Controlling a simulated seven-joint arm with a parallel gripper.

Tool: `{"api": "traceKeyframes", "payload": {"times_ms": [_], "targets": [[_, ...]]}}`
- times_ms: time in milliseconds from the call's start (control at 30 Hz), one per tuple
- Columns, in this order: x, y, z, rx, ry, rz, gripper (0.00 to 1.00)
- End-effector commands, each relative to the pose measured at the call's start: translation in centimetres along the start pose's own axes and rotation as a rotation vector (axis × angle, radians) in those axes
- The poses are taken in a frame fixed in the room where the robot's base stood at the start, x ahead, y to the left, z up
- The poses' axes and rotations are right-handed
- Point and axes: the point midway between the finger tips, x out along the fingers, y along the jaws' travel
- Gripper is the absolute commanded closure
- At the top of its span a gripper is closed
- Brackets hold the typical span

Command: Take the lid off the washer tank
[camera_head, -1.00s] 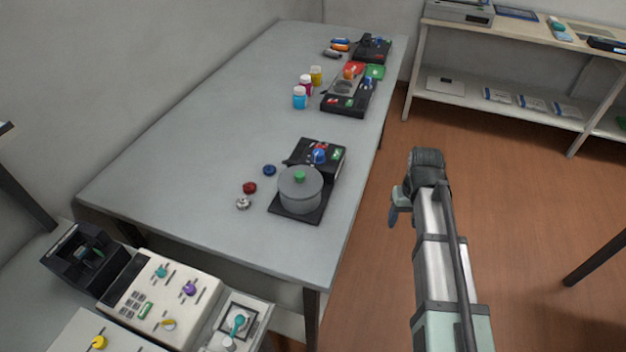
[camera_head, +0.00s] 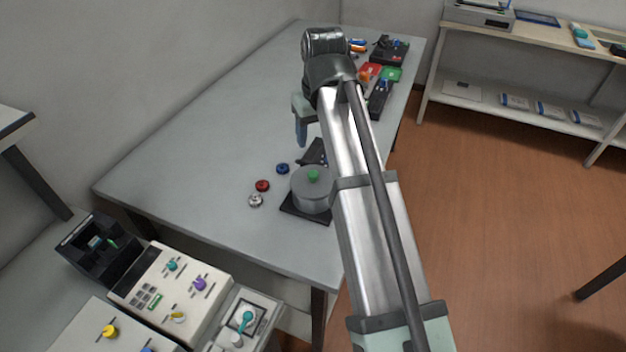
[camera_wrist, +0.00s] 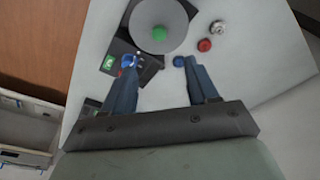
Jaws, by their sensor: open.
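The washer tank (camera_head: 310,196) is a grey round pot on a black base near the front right edge of the table. Its flat grey lid (camera_head: 303,180) is on it, with a green knob (camera_head: 313,175) in the middle. In the wrist view the lid (camera_wrist: 140,38) and green knob (camera_wrist: 159,33) are at the top, beyond my fingertips. My gripper (camera_wrist: 155,62) is open and empty, its two blue fingers spread. In the head view my gripper (camera_head: 301,135) hangs above the table, behind the tank; my arm hides part of the black unit beside it.
A blue cap (camera_head: 283,168), a red cap (camera_head: 262,186) and a silver cap (camera_head: 255,201) lie left of the tank. A black device (camera_head: 316,152) stands just behind it. More devices are at the table's far end. The table's left side is clear.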

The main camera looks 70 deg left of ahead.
Motion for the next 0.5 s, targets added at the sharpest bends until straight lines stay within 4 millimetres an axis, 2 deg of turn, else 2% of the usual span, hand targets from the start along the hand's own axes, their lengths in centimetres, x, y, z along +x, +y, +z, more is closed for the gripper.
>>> {"api": "traceKeyframes", "payload": {"times_ms": [300, 500], "targets": [[5.3, 0.0, 0.2, 0.001, -0.002, 0.000, 0.41], [7.3, 0.1, 0.1, 0.002, -0.001, 0.000, 0.41]]}}
